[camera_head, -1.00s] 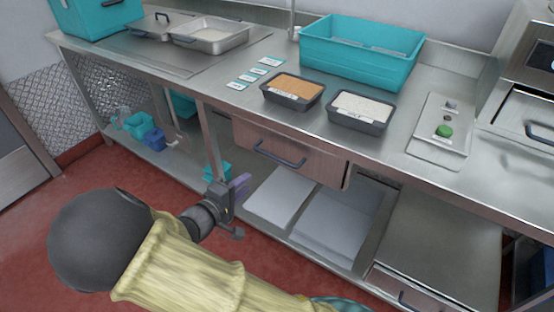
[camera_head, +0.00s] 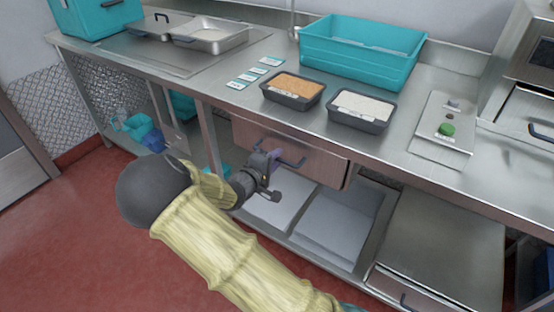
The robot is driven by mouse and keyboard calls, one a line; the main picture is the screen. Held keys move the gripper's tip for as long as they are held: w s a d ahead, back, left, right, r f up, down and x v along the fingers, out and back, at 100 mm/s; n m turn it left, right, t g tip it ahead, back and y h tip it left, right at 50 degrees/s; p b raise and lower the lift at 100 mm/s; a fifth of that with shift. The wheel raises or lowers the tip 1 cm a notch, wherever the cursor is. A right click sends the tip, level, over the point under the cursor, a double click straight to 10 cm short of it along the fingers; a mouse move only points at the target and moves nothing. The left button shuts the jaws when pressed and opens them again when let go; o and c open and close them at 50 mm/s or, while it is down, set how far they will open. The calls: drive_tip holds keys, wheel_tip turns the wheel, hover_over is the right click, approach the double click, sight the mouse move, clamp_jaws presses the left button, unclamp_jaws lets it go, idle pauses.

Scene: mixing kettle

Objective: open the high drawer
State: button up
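A lower drawer (camera_head: 418,303) with a dark handle is at the bottom right. On the counter (camera_head: 225,110) stand two dark trays of orange (camera_head: 295,86) and white (camera_head: 362,105) contents, a teal bin (camera_head: 360,65) and a green-button panel (camera_head: 446,130). White boards lie on the shelf below.

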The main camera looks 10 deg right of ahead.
drive_tip(key=shift+w+d+f, duration=0.15)
drive_tip(key=shift+w+d, duration=0.3)
drive_tip(key=shift+w, duration=0.05)
clamp_jaws()
drive_tip(key=shift+s+a, duration=0.1)
drive_tip(key=shift+s, duration=0.05)
drive_tip(key=f+p+v, duration=0.1)
drive_tip(key=f+v, duration=0.2)
drive_tip(key=v, duration=1.2)
drive_tip(key=s+a+f+p+v, duration=0.1)
drive_tip(key=f+v, duration=0.2)
drive_tip(key=v, duration=1.2)
drive_tip(key=shift+f, duration=0.2)
drive_tip(key=shift+s, duration=0.1)
